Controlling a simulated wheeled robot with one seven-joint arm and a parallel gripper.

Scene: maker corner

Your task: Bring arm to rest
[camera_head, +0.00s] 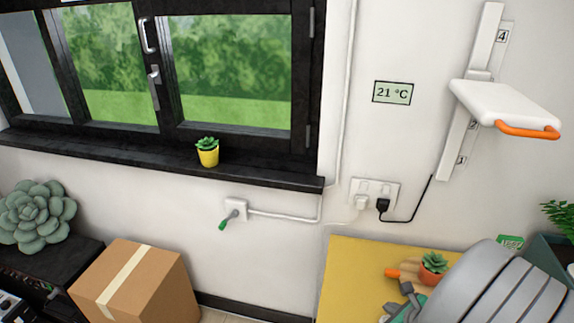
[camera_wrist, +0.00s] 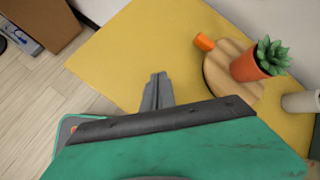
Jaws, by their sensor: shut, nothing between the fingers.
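My gripper (camera_wrist: 158,78) shows in the wrist view with its two grey fingers together and nothing between them. It is over the yellow table top (camera_wrist: 130,55), to the left of a round wooden board (camera_wrist: 225,80) with an orange handle. In the head view my gripper (camera_head: 406,289) is at the lower right, partly hidden by my own grey arm. How far the fingers are above the table I cannot tell.
A potted succulent (camera_wrist: 252,64) stands on the board, close to my gripper. A grey cylinder (camera_wrist: 301,101) is at the wrist view's right edge. A cardboard box (camera_head: 135,285) stands left of the table. A wall-mounted white panel (camera_head: 505,103) has an orange handle.

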